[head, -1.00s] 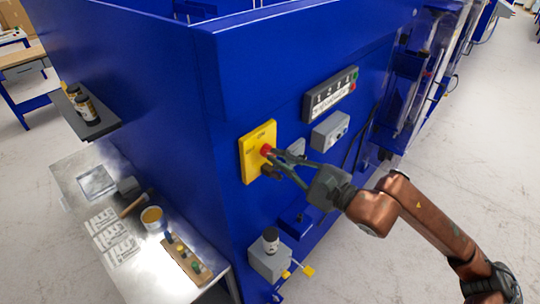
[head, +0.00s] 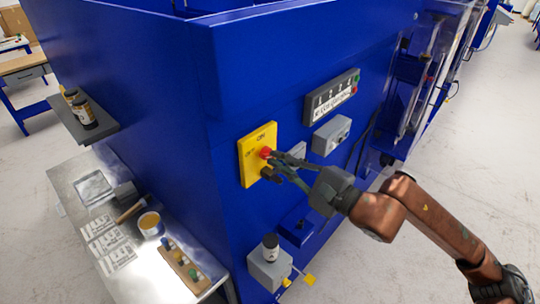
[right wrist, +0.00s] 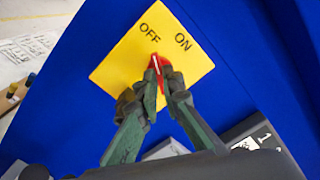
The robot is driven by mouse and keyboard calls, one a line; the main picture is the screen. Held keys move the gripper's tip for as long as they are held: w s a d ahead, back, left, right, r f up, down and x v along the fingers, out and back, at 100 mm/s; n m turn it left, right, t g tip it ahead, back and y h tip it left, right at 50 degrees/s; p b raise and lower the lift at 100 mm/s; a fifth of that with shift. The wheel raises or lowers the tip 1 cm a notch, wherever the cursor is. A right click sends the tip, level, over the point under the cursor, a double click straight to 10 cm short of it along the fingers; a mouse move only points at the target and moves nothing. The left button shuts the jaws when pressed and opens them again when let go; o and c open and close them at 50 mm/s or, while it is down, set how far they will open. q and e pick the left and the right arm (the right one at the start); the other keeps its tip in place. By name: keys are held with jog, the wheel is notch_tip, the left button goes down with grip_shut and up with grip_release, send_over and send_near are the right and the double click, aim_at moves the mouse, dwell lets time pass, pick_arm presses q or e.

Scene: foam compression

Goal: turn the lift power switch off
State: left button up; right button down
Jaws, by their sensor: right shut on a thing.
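The lift power switch is a yellow plate (head: 252,151) with a red knob (head: 265,152) on the blue machine wall. In the right wrist view the yellow plate (right wrist: 122,66) is tilted and reads OFF at the upper left and ON at the right. A white line on the red knob (right wrist: 157,64) points up, towards the OFF word. My right gripper (head: 271,163) is shut on the knob, one finger on each side; the fingers partly hide it. My left gripper is not in view.
A numbered button panel (head: 331,96) and a grey box (head: 332,135) are on the wall right of the switch. A shelf with jars (head: 84,114) and a metal bench (head: 150,272) stand left.

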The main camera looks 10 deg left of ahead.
jog(key=shift+f+n+b, duration=0.1)
jog(key=shift+n+b, duration=1.45)
jog(key=shift+n, duration=0.05)
jog(key=shift+n+b, duration=0.95)
jog(key=shift+n, duration=0.35)
jog(key=c, duration=1.3)
grip_release()
jog(key=b+v, duration=0.2)
jog(key=v, duration=0.5)
jog(key=shift+b, duration=0.3)
